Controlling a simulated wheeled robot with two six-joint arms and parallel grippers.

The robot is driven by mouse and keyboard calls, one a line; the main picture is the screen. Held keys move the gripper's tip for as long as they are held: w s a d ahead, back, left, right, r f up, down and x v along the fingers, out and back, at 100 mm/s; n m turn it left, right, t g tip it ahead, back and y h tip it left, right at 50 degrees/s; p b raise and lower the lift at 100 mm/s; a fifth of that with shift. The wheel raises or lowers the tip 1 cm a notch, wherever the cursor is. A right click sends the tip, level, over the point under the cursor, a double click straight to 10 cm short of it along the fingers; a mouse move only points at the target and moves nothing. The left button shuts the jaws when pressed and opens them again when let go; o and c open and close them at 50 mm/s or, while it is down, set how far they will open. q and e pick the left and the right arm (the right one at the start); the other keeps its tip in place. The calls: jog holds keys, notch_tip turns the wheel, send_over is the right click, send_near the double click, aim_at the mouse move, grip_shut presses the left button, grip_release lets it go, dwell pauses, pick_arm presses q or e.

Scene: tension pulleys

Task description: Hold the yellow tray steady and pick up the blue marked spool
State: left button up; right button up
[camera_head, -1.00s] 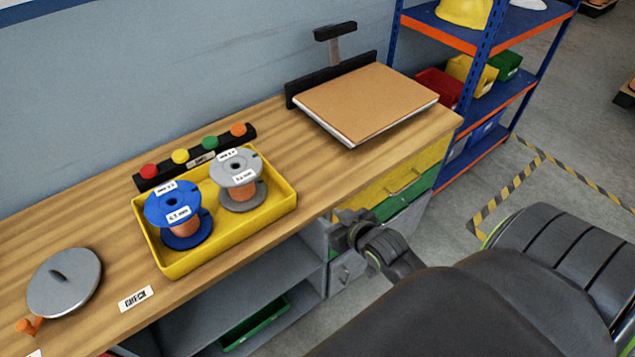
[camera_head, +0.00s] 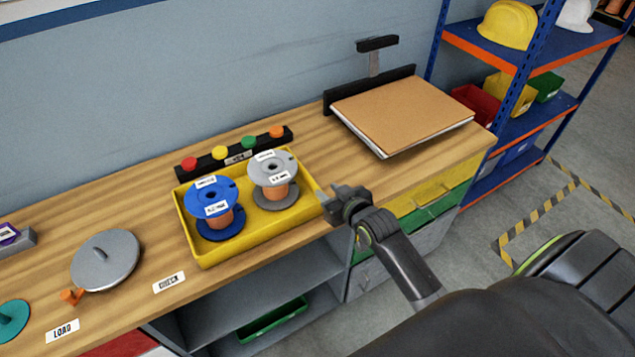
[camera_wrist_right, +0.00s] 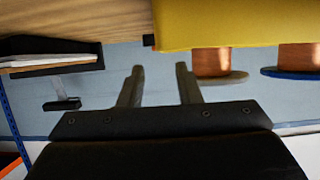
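The yellow tray (camera_head: 262,237) sits on the wooden workbench and holds two spools. The blue marked spool (camera_head: 212,197) stands upright in its left half, with copper-coloured winding and white labels. A grey spool (camera_head: 271,170) stands upright in its right half. My right gripper (camera_head: 328,199) is at the tray's right end, close to its rim; I cannot tell whether it touches. In the right wrist view its two fingers (camera_wrist_right: 160,85) are apart with nothing between them, and the yellow tray wall (camera_wrist_right: 225,25) is beside them. My left gripper is not in view.
A black strip with coloured buttons (camera_head: 236,151) lies behind the tray. A round grey lidded disc (camera_head: 105,260) and a CHECK label (camera_head: 169,283) are to the left. A brown board (camera_head: 402,110) lies at the bench's right end. Bare bench lies between tray and board.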

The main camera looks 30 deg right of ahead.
aim_at(315, 183)
jog(key=shift+x, duration=3.5)
jog(key=shift+s, duration=0.1)
grip_shut()
